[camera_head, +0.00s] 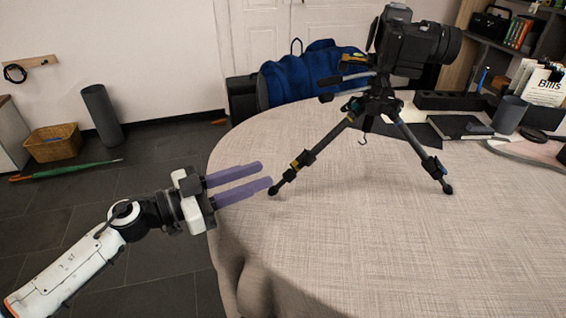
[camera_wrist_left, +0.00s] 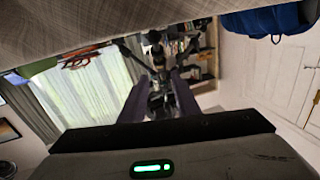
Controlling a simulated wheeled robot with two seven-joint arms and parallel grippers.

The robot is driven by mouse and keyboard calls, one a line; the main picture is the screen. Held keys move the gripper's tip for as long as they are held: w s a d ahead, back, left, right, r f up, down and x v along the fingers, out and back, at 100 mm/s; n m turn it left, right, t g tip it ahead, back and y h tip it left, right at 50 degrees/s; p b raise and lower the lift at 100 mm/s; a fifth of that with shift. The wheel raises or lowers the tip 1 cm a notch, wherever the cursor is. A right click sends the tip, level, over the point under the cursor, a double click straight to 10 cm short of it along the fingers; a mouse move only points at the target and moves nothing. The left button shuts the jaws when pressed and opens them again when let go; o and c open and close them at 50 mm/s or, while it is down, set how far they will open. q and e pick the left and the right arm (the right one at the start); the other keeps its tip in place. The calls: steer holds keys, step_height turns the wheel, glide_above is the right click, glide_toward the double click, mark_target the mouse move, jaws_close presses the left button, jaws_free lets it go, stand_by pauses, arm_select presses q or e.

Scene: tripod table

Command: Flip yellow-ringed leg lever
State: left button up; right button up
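A black tripod (camera_head: 375,105) carrying a camera (camera_head: 412,45) stands on the round table. Its left leg has a yellow ring (camera_head: 295,165) low down, with a dark clamp and lever (camera_head: 308,157) just above it. The lever's exact position is too small to tell. My left gripper (camera_head: 265,175) has two purple fingers, apart and empty, at the table's left edge. Their tips are just left of the yellow-ringed leg's foot, with no clear contact. The wrist view (camera_wrist_left: 160,95) shows the fingers apart, with dark tripod parts seen between them. My right gripper is out of view.
The cloth-covered table (camera_head: 400,240) is bare in front of the tripod. A blue bag (camera_head: 300,78) stands behind the table. A right leg with a blue ring (camera_head: 430,164), a dark notebook (camera_head: 460,127) and a grey cup (camera_head: 509,114) are to the right.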

mark_target(293, 164)
arm_select(q)
steer(key=x, duration=0.6)
steer(key=shift+s+b, duration=0.1)
steer(key=shift+b, duration=0.25)
steer(key=shift+w+d, duration=0.35)
steer(key=shift+d, duration=0.1)
jaws_close()
steer(key=r+p, duration=0.1)
steer(key=p, duration=0.5)
steer(key=shift+r+y, duration=0.15)
steer(key=shift+y, duration=0.25)
steer(key=shift+g+p, duration=0.3)
steer(key=shift+p, duration=0.7)
steer(key=shift+f, duration=0.35)
